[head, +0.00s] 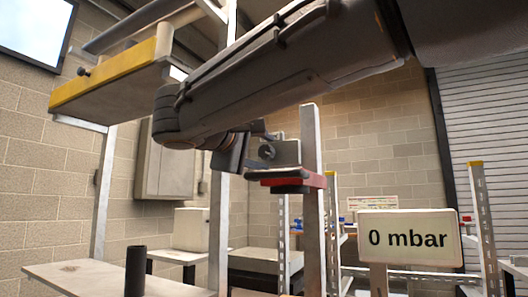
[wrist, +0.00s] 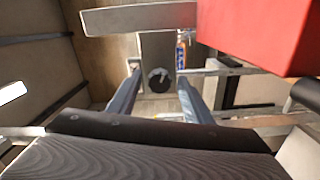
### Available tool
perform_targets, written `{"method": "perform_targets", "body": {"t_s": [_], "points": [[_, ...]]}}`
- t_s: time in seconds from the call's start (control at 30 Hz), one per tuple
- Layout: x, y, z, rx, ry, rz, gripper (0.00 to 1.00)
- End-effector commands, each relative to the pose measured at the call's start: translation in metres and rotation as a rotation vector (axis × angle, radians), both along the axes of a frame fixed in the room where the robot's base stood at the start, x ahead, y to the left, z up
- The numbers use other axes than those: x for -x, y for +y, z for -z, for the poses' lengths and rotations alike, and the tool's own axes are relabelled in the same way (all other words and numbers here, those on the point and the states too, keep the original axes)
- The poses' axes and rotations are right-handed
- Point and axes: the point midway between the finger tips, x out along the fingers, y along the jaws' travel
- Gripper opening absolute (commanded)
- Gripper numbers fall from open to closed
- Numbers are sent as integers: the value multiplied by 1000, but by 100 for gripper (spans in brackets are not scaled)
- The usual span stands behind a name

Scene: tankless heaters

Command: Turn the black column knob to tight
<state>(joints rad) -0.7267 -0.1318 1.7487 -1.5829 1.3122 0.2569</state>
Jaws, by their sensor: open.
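The black column knob (wrist: 158,80) is a round dark knob with a pale mark on its face, on a grey plate (wrist: 158,52) in the wrist view. In the head view the knob (head: 267,152) shows small beside the upright column (head: 312,200). My gripper (wrist: 158,77) is open, with one finger on each side of the knob in the wrist picture. In the head view my gripper (head: 256,143) is close to the knob, to its left. I cannot tell whether the fingers touch it. Nothing is held.
A red block (wrist: 262,35) fills the upper right of the wrist view; a red-edged part (head: 290,180) sits below the knob in the head view. A sign (head: 407,238) reads 0 mbar. A black cylinder (head: 135,270) stands on a pale tabletop (head: 90,277).

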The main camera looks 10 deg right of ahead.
Motion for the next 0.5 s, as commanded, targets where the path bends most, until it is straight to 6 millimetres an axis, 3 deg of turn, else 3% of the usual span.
{"method": "perform_targets", "body": {"t_s": [0.3,0.5], "points": [[41,28,0,0,-1,-3,46],[57,38,0,0,0,-2,46]]}}
